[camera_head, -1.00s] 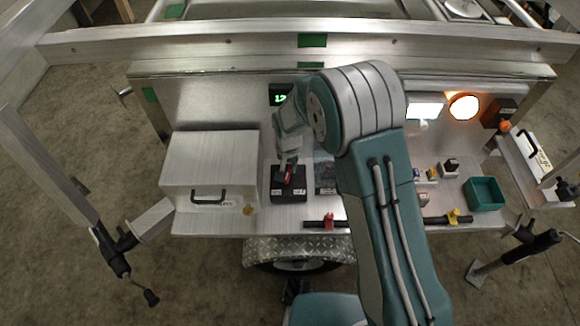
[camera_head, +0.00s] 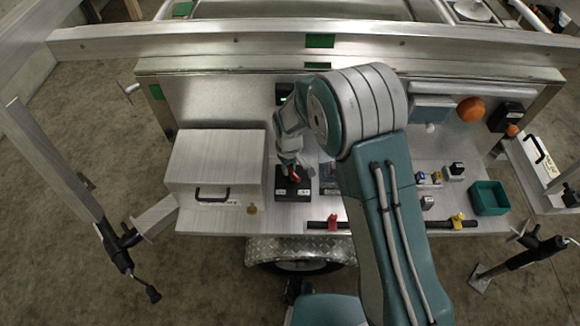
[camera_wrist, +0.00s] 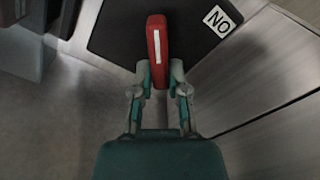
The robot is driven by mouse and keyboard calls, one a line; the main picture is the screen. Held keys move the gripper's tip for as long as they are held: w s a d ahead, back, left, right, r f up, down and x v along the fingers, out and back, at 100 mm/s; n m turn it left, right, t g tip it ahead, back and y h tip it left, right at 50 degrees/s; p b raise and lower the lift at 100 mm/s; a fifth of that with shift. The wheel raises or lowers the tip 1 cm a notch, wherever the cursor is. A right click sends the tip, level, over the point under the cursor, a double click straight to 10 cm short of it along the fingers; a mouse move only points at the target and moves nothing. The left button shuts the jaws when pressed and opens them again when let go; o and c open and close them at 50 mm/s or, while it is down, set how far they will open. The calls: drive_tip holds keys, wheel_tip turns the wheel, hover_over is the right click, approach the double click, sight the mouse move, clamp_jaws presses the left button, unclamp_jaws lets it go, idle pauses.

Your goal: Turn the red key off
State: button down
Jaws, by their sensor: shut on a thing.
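The red key (camera_head: 295,174) stands on top of a black box (camera_head: 292,191) on the trailer bench. My gripper (camera_head: 292,167) reaches down onto it from above. In the wrist view the red key (camera_wrist: 157,45) has a white stripe, and the fingertips of my gripper (camera_wrist: 159,77) are closed on its near end. The black box (camera_wrist: 115,28) bears a white label (camera_wrist: 218,21) reading "ON" upside down, right of the key. The key's stripe points nearly straight up in that view, slightly aside from the label. The key's base is hidden.
A closed metal case (camera_head: 215,170) stands left of the box. Right of my arm are an unlit panel (camera_head: 432,109), an unlit orange lamp (camera_head: 471,109), several small switches and a green bin (camera_head: 488,198). A black bar with a red clip (camera_head: 332,222) lies along the front edge.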

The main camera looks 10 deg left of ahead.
drive_tip(key=shift+a+n, duration=0.15)
drive_tip(key=shift+n, duration=0.45)
drive_tip(key=c, duration=0.6)
unclamp_jaws()
drive_tip(key=shift+c, duration=0.2)
wheel_tip(320, 180, up, 12)
drive_tip(key=shift+a+f, duration=0.1)
